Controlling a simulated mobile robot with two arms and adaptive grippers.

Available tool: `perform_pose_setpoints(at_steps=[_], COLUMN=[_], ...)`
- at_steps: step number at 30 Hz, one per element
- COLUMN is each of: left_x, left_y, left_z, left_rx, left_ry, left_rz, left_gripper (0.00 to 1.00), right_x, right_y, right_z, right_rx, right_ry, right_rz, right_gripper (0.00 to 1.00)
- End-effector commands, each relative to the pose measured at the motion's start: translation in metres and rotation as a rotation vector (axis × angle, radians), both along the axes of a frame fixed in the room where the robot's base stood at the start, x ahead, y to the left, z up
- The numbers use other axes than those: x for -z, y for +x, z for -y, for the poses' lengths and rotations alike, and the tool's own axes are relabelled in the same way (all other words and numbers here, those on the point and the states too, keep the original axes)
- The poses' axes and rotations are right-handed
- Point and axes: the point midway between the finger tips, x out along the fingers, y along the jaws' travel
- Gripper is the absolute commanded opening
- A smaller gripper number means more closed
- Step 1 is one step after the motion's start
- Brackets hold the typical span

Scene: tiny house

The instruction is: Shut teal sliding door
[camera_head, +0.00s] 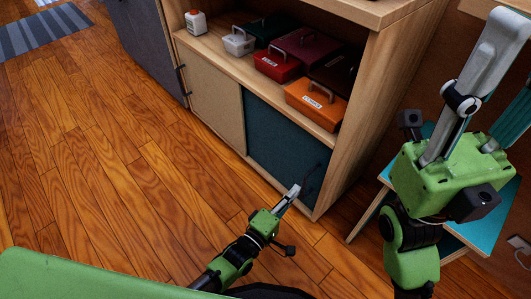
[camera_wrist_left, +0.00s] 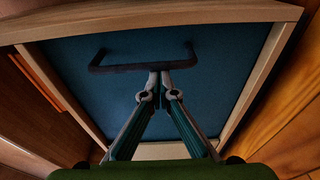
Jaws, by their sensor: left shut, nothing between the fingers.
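The teal sliding door (camera_head: 272,138) fills the lower right part of the wooden cabinet, beside a tan door panel (camera_head: 215,95). Its dark bar handle (camera_head: 312,180) is near the right post, and shows in the left wrist view (camera_wrist_left: 125,68). The teal panel (camera_wrist_left: 85,95) appears to reach the wooden frame near the handle. My left gripper (camera_head: 297,189) is shut and empty, with its fingertips (camera_wrist_left: 160,68) at the handle; I cannot tell whether they touch it. My right gripper (camera_head: 517,55) is raised at the right, its fingers apart and partly cut off.
The open shelf above the doors holds several toolboxes, including an orange one (camera_head: 315,101) and a red one (camera_head: 276,66), and a white bottle (camera_head: 196,22). A low teal-topped table (camera_head: 482,228) stands right of the cabinet. The wooden floor (camera_head: 110,150) at left is clear.

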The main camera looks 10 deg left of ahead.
Motion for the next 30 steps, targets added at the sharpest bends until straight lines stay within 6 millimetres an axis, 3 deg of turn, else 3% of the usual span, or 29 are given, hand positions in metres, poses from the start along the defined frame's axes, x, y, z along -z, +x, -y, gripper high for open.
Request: perform_pose_setpoints(at_steps=[1, 5, 21, 30], left_x=[0.0, -0.01, -0.094, -0.104], left_y=[-0.007, -0.006, -0.001, 0.0], left_z=[0.008, 0.008, 0.005, 0.004], left_rx=[0.014, 0.013, 0.004, 0.004], left_ry=[-0.001, -0.003, -0.011, -0.008], left_rz=[-0.004, -0.002, 0.007, 0.007], left_gripper=[0.0, 0.0, 0.0, 0.0], right_x=[0.0, 0.0, -0.001, -0.001], right_y=[0.0, 0.0, 0.0, 0.0], right_z=[0.0, 0.0, 0.0, 0.0], right_rx=[0.0, 0.0, 0.0, 0.0], right_ry=[0.0, 0.0, 0.0, 0.0], right_rz=[0.0, 0.001, 0.001, 0.001], right_gripper=[0.4, 0.4, 0.4, 0.4])
